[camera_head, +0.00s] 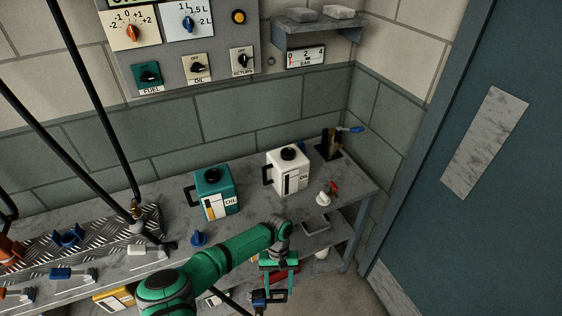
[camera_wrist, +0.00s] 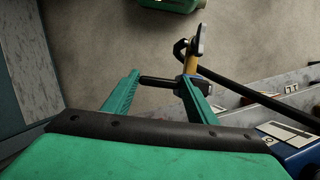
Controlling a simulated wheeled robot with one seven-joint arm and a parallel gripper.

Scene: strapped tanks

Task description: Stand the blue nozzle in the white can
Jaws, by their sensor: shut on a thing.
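My gripper (camera_head: 276,291) hangs low in front of the bench, and its two green fingers show in the wrist view (camera_wrist: 161,79). They are shut across the black grip of a nozzle (camera_head: 259,299) with blue parts. In the wrist view the nozzle (camera_wrist: 191,64) shows a yellow section, a grey end and a black hose beside it. The nozzle is below the bench top, apart from the can.
A teal can (camera_head: 213,194) stands left of the white one. A small blue piece (camera_head: 198,239), a white-and-red fitting (camera_head: 326,194) and a dark block with a blue lever (camera_head: 329,146) are on the bench. Black hoses cross at left. The door (camera_head: 470,190) is at right.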

